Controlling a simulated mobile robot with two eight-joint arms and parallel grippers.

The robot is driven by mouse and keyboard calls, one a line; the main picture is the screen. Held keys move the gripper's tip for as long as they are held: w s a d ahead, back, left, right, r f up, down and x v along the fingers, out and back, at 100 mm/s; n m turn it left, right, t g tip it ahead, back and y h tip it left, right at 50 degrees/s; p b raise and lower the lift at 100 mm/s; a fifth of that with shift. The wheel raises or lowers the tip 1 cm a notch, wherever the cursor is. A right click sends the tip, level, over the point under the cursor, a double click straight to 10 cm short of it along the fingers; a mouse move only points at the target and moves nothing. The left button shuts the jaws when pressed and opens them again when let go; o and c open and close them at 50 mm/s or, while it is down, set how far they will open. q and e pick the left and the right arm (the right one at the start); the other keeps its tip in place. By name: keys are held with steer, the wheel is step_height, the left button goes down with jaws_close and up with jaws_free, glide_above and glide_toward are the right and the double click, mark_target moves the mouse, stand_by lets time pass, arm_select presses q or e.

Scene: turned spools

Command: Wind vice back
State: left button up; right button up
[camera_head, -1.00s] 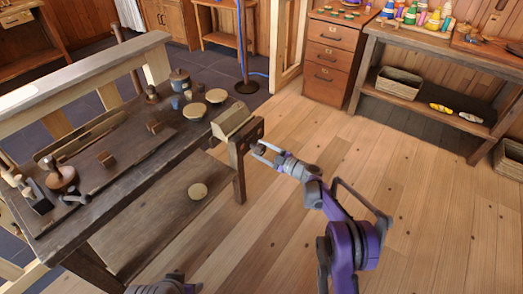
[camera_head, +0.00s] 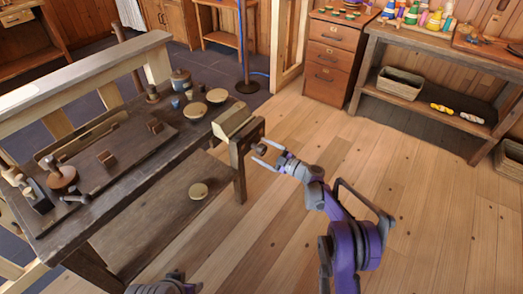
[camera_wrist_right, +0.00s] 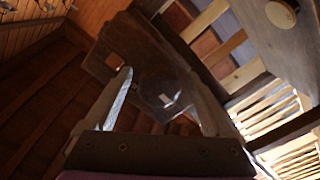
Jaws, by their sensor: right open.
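The vice is at the near right end of the dark workbench. It has a dark wooden front jaw (camera_head: 243,147) and a pale block (camera_head: 231,122) behind it. A small round dark hub (camera_head: 261,150) stands out from the jaw's face. My right gripper (camera_head: 262,152) is open in front of the jaw, a finger on each side of the hub. In the right wrist view, the dark hub (camera_wrist_right: 160,90) shows between the spread fingers, with the jaw (camera_wrist_right: 135,50) behind it. I cannot tell whether the fingers touch it. Part of my left arm shows at the bottom edge; its fingers are unclear.
The workbench (camera_head: 120,195) carries bowls, a mug, wooden blocks and a plane. A lower shelf (camera_head: 160,228) holds one round piece. A drawer cabinet (camera_head: 334,58) and a shelf table (camera_head: 440,45) stand at the back right.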

steer(key=p+v, duration=0.1)
steer(key=v, duration=0.9)
